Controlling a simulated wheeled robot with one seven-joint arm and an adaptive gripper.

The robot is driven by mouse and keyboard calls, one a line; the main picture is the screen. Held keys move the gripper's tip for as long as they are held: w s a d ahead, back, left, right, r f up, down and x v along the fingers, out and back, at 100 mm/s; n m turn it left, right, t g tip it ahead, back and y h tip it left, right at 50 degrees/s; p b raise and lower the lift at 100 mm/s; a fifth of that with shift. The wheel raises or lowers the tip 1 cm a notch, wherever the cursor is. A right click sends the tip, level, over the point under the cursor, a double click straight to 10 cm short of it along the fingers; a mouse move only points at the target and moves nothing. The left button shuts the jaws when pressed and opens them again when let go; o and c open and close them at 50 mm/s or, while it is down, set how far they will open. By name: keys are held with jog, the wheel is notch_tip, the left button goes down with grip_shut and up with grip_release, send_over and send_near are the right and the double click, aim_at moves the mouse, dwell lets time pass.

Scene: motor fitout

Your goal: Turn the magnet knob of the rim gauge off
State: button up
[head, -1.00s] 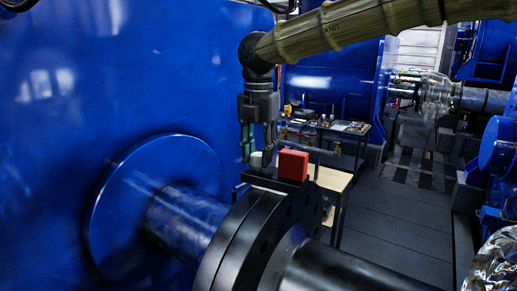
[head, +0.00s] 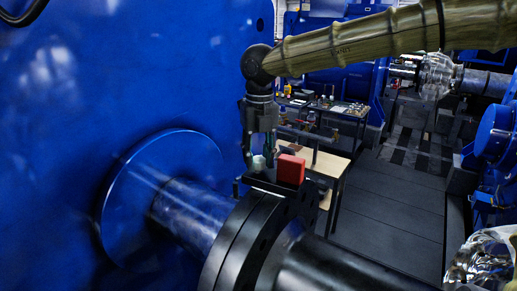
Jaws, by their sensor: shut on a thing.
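The pale, rounded magnet knob (head: 258,163) sits at the top of the large black coupling flange (head: 232,240), on a dark base (head: 262,182) that seems to belong to the rim gauge. A red block (head: 291,169) stands close to the right of the knob. My gripper (head: 260,158) points down from above, with one finger on each side of the knob. It is shut on the knob. The fingers hide part of the knob's sides. Its turn position is too small to read.
A big blue housing wall (head: 120,70) fills the left, with a blue disc (head: 125,205) around the shaft (head: 190,210). Behind the flange stand a wooden-topped table (head: 325,163) and a bench with small parts (head: 335,108). Open floor (head: 390,205) lies to the right.

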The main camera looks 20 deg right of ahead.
aim_at(260, 158)
jog(key=shift+n, duration=0.3)
jog(key=o, duration=1)
jog(key=shift+o, duration=0.2)
notch_tip(260, 158, up, 12)
jog(key=shift+d, duration=0.15)
dwell(0.3)
